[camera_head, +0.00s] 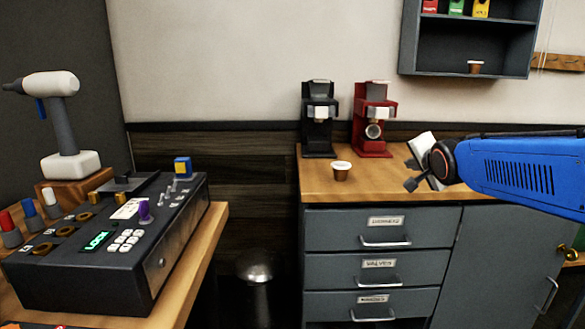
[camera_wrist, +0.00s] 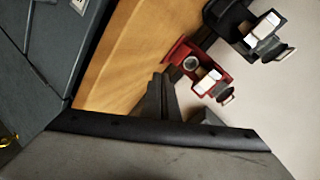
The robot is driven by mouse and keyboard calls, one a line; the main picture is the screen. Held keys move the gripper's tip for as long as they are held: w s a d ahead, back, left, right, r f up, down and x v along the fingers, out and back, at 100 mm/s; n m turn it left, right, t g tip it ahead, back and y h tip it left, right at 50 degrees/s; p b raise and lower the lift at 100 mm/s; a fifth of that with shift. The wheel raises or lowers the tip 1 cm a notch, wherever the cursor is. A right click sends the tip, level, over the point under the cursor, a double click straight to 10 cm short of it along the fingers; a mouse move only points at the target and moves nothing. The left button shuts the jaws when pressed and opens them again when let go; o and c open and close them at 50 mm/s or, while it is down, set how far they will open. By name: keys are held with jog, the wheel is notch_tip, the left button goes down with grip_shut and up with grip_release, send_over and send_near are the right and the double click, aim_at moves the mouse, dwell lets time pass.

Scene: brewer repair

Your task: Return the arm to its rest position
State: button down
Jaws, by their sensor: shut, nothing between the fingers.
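My blue arm reaches in from the right edge of the head view. My gripper (camera_head: 411,172) is at its left end, in front of the right part of the wooden counter (camera_head: 320,184). The fingers are dark grey. In the wrist view my gripper (camera_wrist: 163,82) shows its fingers together, with nothing visible between them. The red brewer (camera_head: 372,120) stands on the counter to the left of the gripper, apart from it. The red brewer also shows in the wrist view (camera_wrist: 180,52), beyond the fingertips.
A black brewer (camera_head: 318,118) and a brown pod cup (camera_head: 341,171) stand on the counter. Grey drawers (camera_head: 350,270) are below. A dark control box (camera_head: 100,265) and a white drill (camera_head: 50,85) are at left. A grey wall shelf (camera_head: 410,40) hangs above.

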jog(key=s+a+f+n+g, duration=0.1)
jog(key=s+f+n+g, duration=0.2)
jog(key=s+f, duration=0.4)
jog(key=s+a+f+n+g, duration=0.2)
jog(key=s+f+n, duration=0.3)
jog(key=s, duration=1.1)
jog(key=s+a+f+n+g+y, duration=0.1)
jog(key=s+f+n+g, duration=0.3)
jog(key=s+f, duration=0.6)
jog(key=s+n, duration=0.1)
jog(key=s, duration=0.1)
jog(key=shift+s+a+f, duration=0.15)
jog(key=shift+s+a, duration=0.1)
jog(key=shift+s, duration=0.1)
